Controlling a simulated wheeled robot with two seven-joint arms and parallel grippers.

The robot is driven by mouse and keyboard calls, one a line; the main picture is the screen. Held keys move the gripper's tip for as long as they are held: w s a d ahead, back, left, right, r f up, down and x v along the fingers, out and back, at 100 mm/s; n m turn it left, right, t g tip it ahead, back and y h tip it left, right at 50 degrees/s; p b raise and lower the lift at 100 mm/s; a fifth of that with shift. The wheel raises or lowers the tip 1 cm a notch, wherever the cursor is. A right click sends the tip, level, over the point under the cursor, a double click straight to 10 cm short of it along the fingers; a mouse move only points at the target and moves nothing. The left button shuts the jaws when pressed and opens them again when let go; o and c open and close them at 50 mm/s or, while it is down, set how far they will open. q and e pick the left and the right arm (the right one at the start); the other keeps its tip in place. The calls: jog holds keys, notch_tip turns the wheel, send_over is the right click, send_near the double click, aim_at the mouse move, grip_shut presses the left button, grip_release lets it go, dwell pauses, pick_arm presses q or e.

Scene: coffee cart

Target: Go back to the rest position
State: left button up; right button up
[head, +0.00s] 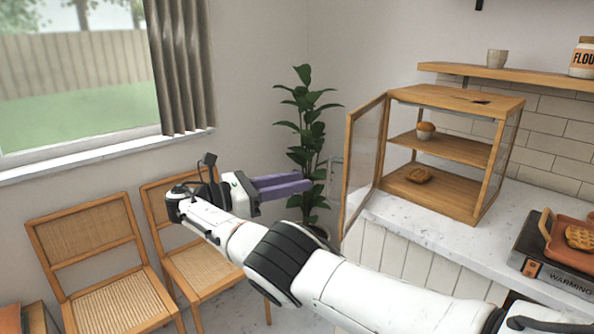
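My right gripper (306,180) hangs in the air left of the display cabinet, in front of the potted plant. Its two purple fingers point right, toward the cabinet's open door. My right arm crosses the lower middle of the view. My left gripper is not in view.
The wooden cabinet (458,97) stands on the counter (440,232), its glass door (361,165) swung open. A warming plate (550,268) with a tray is at right. Two chairs (88,240) stand left; a plant (308,125) stands behind.

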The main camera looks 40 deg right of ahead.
jog(key=shift+v, duration=0.95)
